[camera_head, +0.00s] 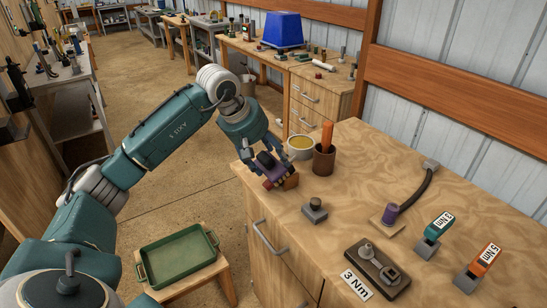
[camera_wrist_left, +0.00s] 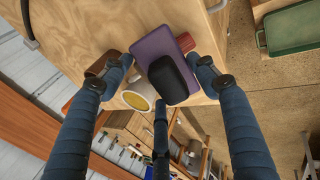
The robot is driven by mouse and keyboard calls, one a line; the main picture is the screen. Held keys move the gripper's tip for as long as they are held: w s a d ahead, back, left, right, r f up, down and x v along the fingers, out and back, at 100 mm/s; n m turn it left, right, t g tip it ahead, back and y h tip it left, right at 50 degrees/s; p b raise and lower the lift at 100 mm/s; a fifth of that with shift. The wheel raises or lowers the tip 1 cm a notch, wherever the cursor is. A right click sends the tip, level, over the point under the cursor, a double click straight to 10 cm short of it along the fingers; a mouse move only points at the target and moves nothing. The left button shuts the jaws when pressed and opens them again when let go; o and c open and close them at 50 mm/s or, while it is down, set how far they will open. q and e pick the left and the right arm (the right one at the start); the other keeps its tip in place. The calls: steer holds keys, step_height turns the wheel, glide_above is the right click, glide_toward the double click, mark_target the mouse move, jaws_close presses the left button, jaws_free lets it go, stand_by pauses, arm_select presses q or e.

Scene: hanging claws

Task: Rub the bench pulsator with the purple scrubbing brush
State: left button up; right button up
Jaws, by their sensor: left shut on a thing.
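My left gripper (camera_head: 262,152) is shut on the purple scrubbing brush (camera_head: 267,167) at the bench's near left corner. In the left wrist view the brush shows a purple back (camera_wrist_left: 151,47) and black grip (camera_wrist_left: 172,79), with the fingers of my left gripper (camera_wrist_left: 166,76) around it. I cannot tell whether the brush touches the bench. No part is labelled as the bench pulsator. A small grey block with a dark knob (camera_head: 315,209) stands right of the brush, apart from it, and may be it. My right gripper is out of view.
A reddish block (camera_head: 290,182) lies close beside the brush. Behind are a bowl of yellow contents (camera_head: 300,146) and a brown cup (camera_head: 323,160). A purple-ended hose (camera_head: 390,214), a dark fitting board (camera_head: 379,268) and two labelled tools stand right. A green tray (camera_head: 178,257) sits lower left.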

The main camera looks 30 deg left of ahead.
arm_select(q)
steer(key=shift+s+a+f+b, duration=0.15)
steer(key=shift+s+f+b, duration=0.2)
steer(key=shift+f, duration=0.1)
steer(key=shift+s, duration=0.25)
steer(key=shift+r, duration=0.15)
steer(key=shift+w+d+r+p, duration=0.25)
steer(key=shift+w+r+p, duration=0.4)
steer(key=shift+p, duration=0.4)
steer(key=shift+w+d+p, duration=0.2)
steer(key=shift+w+p, duration=0.15)
steer(key=shift+w, duration=0.3)
steer(key=shift+w+d+r+p, duration=0.25)
steer(key=shift+w+r+p, duration=0.3)
steer(key=shift+w+p, duration=0.15)
steer(key=shift+w+d+r+p, duration=0.1)
steer(key=shift+w+r+p, duration=0.05)
steer(key=shift+w+p, duration=0.15)
steer(key=shift+w+d, duration=0.1)
steer(key=shift+w, duration=0.15)
